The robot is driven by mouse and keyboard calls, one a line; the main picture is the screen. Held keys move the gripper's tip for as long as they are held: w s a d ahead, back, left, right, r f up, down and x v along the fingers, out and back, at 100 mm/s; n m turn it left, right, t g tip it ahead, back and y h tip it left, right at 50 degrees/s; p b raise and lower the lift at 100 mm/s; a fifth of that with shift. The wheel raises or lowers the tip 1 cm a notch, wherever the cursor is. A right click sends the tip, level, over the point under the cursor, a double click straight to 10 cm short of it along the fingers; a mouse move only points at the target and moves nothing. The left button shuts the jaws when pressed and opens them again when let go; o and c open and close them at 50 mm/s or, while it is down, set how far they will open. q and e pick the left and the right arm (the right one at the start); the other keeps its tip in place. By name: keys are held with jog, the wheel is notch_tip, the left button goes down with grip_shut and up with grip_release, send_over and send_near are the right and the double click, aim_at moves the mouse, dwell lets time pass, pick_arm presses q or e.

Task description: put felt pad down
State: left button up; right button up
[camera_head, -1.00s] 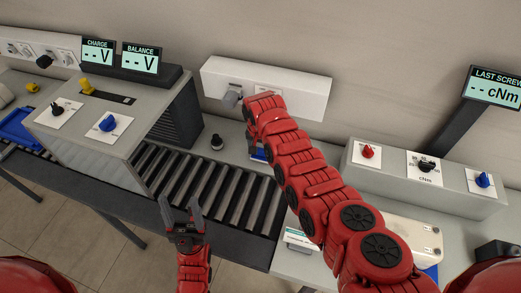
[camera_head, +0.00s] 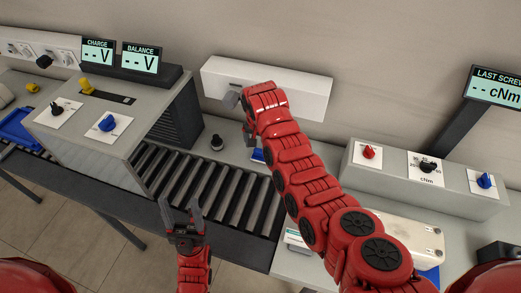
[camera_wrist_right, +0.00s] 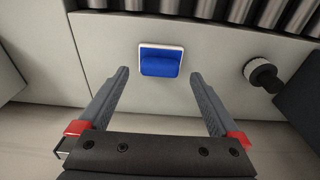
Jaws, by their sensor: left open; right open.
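A small blue block on a white rectangular base (camera_wrist_right: 160,62), probably the felt pad, lies on the grey bench in the right wrist view. A bit of blue also shows beside my right arm in the head view (camera_head: 257,156). My right gripper (camera_wrist_right: 159,76) is open and empty. The blue piece appears between and just beyond its fingertips, with clear gaps on both sides. In the head view my right arm hides most of this gripper. My left gripper (camera_head: 181,204) is open and empty in front of the roller conveyor.
The roller conveyor (camera_head: 233,195) runs beside the bench. A black round knob (camera_head: 217,142) stands near the blue piece and shows in the right wrist view (camera_wrist_right: 263,74). A white wall box (camera_head: 310,98) is behind. A control box (camera_head: 395,179) and a pale case (camera_head: 408,234) are at right.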

aim_at(260, 160)
notch_tip(260, 160, up, 8)
jog(key=s, duration=0.1)
jog(key=shift+a, duration=0.15)
dwell(0.5)
